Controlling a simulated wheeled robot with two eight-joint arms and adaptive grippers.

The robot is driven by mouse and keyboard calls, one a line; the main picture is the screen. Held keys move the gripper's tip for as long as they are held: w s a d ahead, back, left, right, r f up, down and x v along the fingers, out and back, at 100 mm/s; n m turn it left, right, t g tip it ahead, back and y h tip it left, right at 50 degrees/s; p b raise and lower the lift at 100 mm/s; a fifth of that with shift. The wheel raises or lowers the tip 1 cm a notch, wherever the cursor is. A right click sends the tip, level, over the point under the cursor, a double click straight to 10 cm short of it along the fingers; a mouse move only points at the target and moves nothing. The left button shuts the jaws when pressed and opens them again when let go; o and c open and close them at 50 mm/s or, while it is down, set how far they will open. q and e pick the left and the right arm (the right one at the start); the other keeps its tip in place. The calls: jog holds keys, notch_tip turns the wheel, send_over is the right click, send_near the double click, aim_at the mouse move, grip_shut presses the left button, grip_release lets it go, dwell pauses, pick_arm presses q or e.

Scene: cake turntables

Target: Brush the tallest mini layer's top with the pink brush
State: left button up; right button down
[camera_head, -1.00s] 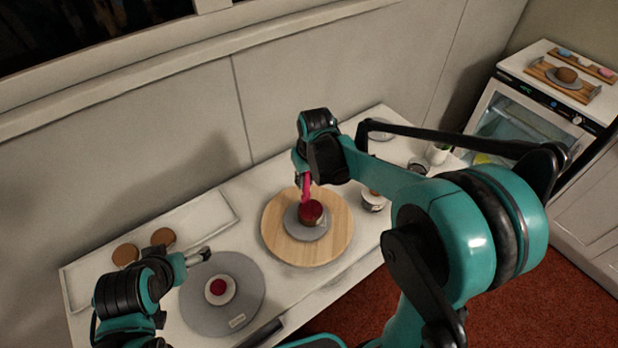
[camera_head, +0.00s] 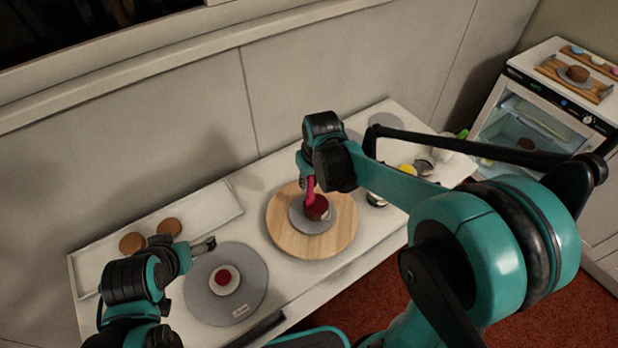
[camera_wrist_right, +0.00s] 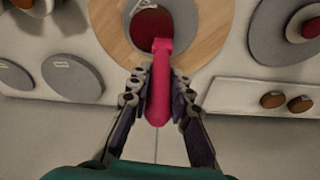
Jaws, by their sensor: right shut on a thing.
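My right gripper (camera_head: 308,184) is shut on the pink brush (camera_head: 310,193), which points down at a round mini layer (camera_head: 318,209) with a dark red top. The layer sits on a small grey disc (camera_head: 300,223) on the wooden turntable (camera_head: 284,225). In the right wrist view the fingers (camera_wrist_right: 159,86) clasp the brush (camera_wrist_right: 159,95), and its far end overlaps the edge of the red top (camera_wrist_right: 149,26). I cannot tell whether the tip touches it. My left gripper (camera_head: 206,245) is near the grey turntable (camera_head: 205,306); its jaw state is unclear.
A smaller red-topped piece (camera_head: 224,278) sits on the grey turntable. Brown rounds (camera_head: 132,243) lie on a white tray (camera_head: 225,208) at the back left. Small items, one yellow (camera_head: 408,170), stand on the right, partly behind my right arm. A glass-fronted cabinet (camera_head: 525,115) stands farther right.

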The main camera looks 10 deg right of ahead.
jog(key=d, duration=0.3)
jog(key=shift+s+d, duration=0.25)
jog(key=shift+d, duration=0.15)
dwell(0.5)
jog(key=w+p+v, duration=0.1)
jog(key=p+v, duration=0.4)
jog(key=v, duration=0.1)
jog(key=shift+r, duration=0.5)
jog(key=shift+w+a, duration=0.1)
